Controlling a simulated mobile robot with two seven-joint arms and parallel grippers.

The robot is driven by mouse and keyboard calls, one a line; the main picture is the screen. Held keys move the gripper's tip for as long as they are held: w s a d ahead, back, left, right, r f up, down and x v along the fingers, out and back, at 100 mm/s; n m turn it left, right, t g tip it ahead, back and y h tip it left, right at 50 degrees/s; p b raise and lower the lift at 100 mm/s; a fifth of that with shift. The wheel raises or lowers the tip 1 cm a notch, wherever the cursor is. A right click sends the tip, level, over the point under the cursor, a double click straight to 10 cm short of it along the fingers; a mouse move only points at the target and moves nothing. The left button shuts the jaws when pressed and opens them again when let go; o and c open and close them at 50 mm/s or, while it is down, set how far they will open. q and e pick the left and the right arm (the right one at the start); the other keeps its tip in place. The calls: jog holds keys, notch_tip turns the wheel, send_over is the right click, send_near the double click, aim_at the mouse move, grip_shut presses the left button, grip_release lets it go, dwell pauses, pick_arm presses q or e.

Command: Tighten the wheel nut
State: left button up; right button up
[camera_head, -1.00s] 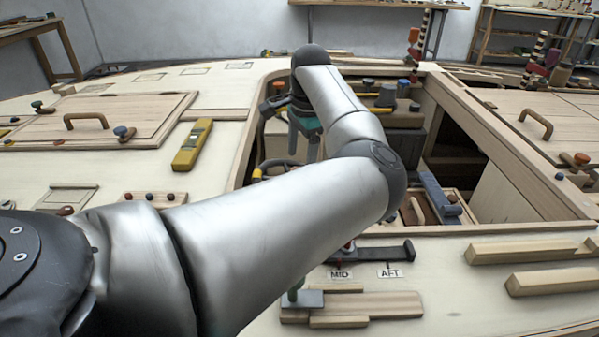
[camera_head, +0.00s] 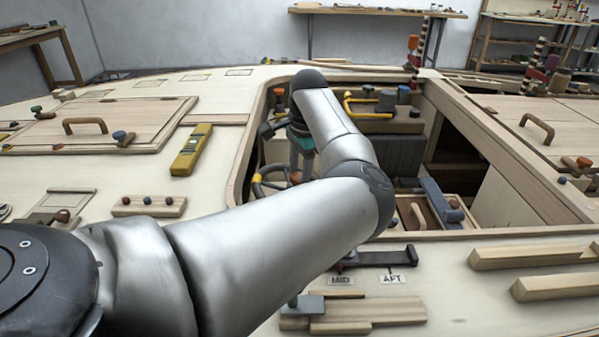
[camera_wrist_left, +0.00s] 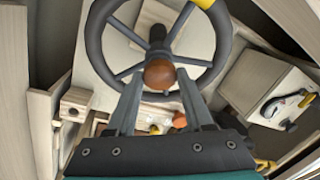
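A dark steering wheel (camera_head: 258,189) with a yellow mark on its rim stands inside the open hatch; it fills the upper left wrist view (camera_wrist_left: 93,42). A rounded orange-brown nut (camera_wrist_left: 159,74) sits at its hub; in the head view it shows small (camera_head: 295,177). My left gripper (camera_head: 302,168) reaches down into the hatch. In the left wrist view its two fingers (camera_wrist_left: 160,82) stand apart, one on each side of the nut. I cannot tell whether they touch it. My right gripper is not in view.
The hatch's wooden rim (camera_head: 240,165) surrounds the opening. A yellow-handled dark box (camera_head: 385,120) and a blue block (camera_head: 440,198) are inside it. A yellow level (camera_head: 191,150), a knob rack (camera_head: 148,206) and wooden strips (camera_head: 530,256) lie on the deck.

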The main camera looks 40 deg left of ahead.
pick_arm(q)
grip_shut()
